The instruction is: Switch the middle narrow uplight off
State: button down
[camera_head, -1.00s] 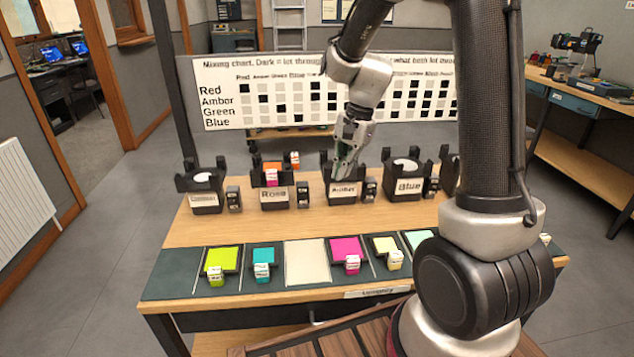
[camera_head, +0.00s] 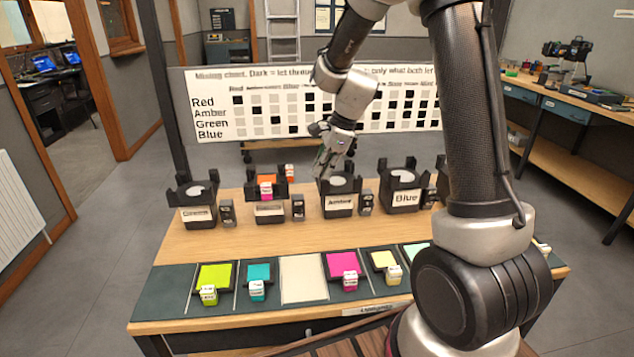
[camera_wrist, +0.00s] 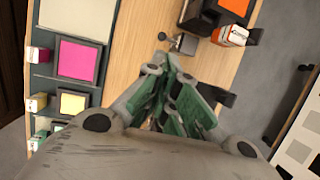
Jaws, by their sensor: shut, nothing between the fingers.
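The uplights are black holders in a row across the wooden table in the head view. The middle one in sight (camera_head: 340,206) has a label reading Amber. A small black switch box (camera_head: 366,203) stands at its right. Left of it is an uplight with an orange gel (camera_head: 267,209), with its own switch box (camera_head: 298,208); this box also shows in the wrist view (camera_wrist: 184,43). My gripper (camera_head: 322,171) is shut and empty, over the left rim of the Amber uplight. In the wrist view its green fingers (camera_wrist: 174,88) point toward the box, apparently apart from it. Switch positions are too small to read.
Coloured gels, including a magenta one (camera_head: 343,265), lie on the dark front strip. The Blue uplight (camera_head: 404,191) stands at right; another beyond is partly hidden by my arm. A mixing chart (camera_head: 215,120) stands behind. Bare wood lies before the uplights.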

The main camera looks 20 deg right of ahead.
aim_at(299, 210)
jog(key=x, duration=1.2)
jog(key=shift+f, duration=0.25)
